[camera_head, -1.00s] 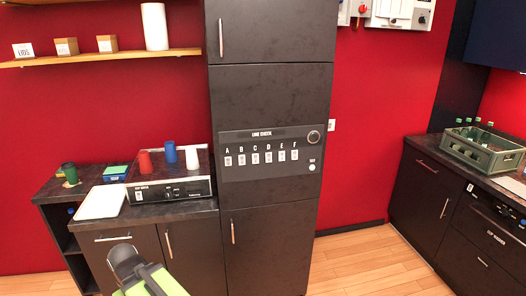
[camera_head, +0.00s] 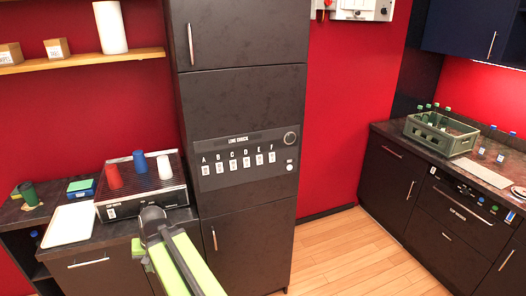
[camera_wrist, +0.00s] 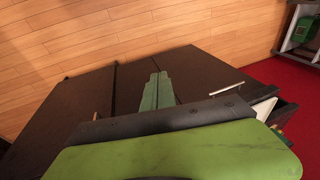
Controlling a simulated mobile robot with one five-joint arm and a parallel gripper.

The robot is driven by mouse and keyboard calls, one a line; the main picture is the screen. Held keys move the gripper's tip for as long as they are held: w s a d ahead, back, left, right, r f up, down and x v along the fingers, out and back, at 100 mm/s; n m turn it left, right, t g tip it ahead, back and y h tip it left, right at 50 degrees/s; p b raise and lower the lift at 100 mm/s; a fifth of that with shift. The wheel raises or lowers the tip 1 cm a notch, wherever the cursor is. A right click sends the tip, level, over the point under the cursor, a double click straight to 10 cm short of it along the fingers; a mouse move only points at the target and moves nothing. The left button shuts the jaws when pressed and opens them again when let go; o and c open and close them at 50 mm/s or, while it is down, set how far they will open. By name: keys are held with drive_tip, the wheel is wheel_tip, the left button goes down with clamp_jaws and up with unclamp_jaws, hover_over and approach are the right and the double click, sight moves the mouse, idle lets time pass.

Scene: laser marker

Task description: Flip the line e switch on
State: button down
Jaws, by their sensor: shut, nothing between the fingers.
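The line E switch (camera_head: 259,159) is a small white switch under the letter E, fifth in the row on the grey LINE CHECK panel (camera_head: 214,182) of the tall dark cabinet. It is too small to tell which way its lever points. My green and dark arm (camera_head: 180,262) reaches up from the bottom of the head view, below and left of the panel. In the wrist view, my gripper (camera_wrist: 158,76) shows two greenish fingers shut together and empty, with the dark cabinet fronts and wooden floor beyond. The panel is not recognisable in that view, and the gripper is apart from the switch.
Switches A to D and F (camera_head: 272,157) sit close beside E. A round dial (camera_head: 290,138) and white button (camera_head: 290,167) are at the panel's right. A machine with cups (camera_head: 146,200) stands on the left counter. Open floor (camera_head: 330,255) lies right of the cabinet.

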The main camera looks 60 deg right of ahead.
drive_tip(key=s+d+r+m+t+h+p, duration=0.1)
drive_tip(key=d+r+m+t+p, duration=0.15)
drive_tip(key=d+r, duration=0.45)
drive_tip(key=s+d+r+m+t+p, duration=0.1)
drive_tip(key=s+d+r+m+p, duration=0.2)
drive_tip(key=d, duration=0.8)
drive_tip(key=s+d+r+m+h+p, duration=0.2)
drive_tip(key=s+d+r+m, duration=0.2)
drive_tip(key=d, duration=0.5)
drive_tip(key=s+d+r+m+t+h+p, duration=0.1)
drive_tip(key=s+d+r+m+h+p, duration=0.1)
drive_tip(key=s+d+r+m, duration=0.2)
drive_tip(key=s+d+r+m+h+p, duration=0.2)
drive_tip(key=s+d+r, duration=0.4)
drive_tip(key=d, duration=0.8)
drive_tip(key=s+m+p, duration=0.1)
drive_tip(key=s+m, duration=0.1)
drive_tip(key=s, duration=0.1)
drive_tip(key=shift+s+m+t, duration=0.2)
drive_tip(key=shift+m+t, duration=0.15)
drive_tip(key=shift+f, duration=0.15)
drive_tip(key=b, duration=0.6)
approach(260, 163)
wheel_tip(260, 163, down, 4)
drive_tip(key=shift+w+d, duration=0.7)
drive_tip(key=shift+w, duration=0.25)
drive_tip(key=shift+w+d, duration=0.75)
drive_tip(key=shift+w, duration=0.2)
